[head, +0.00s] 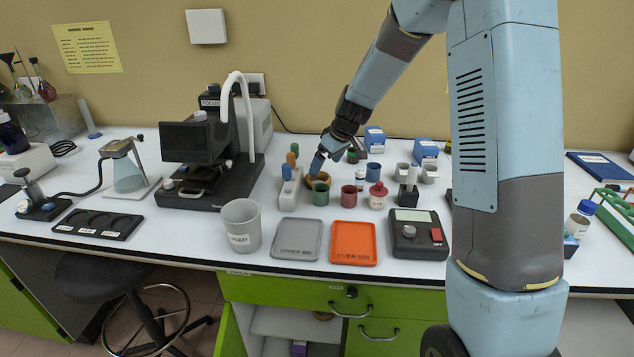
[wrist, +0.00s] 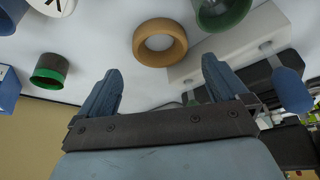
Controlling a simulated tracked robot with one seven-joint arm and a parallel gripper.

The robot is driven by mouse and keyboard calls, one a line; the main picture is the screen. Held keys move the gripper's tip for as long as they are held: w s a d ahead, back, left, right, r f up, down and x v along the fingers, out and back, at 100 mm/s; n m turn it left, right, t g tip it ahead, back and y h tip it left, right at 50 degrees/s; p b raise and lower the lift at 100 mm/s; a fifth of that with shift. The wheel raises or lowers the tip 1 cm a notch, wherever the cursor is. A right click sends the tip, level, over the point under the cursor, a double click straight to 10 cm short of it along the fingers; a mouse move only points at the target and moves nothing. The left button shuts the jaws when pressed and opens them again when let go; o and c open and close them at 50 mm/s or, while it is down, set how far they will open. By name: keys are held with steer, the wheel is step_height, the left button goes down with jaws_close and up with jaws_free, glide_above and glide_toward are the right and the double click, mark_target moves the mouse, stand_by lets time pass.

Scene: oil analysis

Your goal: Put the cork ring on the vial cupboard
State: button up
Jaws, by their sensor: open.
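The cork ring (wrist: 160,58) is a tan ring lying flat on the white bench, seen whole beyond my fingertips in the wrist view. In the head view the cork ring (head: 327,178) shows partly behind the green cup and under my gripper. My gripper (head: 317,165) hangs low over it, pointing down. In the wrist view my gripper (wrist: 163,78) has its two blue fingers wide apart with nothing between them. No label in view names the vial cupboard; an open cupboard (head: 285,322) with pale shelves stands under the bench, but I cannot tell if it is that one.
A green cup (head: 321,194), a red cup (head: 349,196) and a grey block with coloured handles (head: 290,190) crowd the ring. Grey (head: 297,239) and orange (head: 353,243) trays lie in front. A microscope (head: 200,150) stands left.

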mark_target(318, 177)
steer(key=shift+x, duration=3.4)
steer(key=shift+r, duration=0.1)
steer(key=c, duration=0.9)
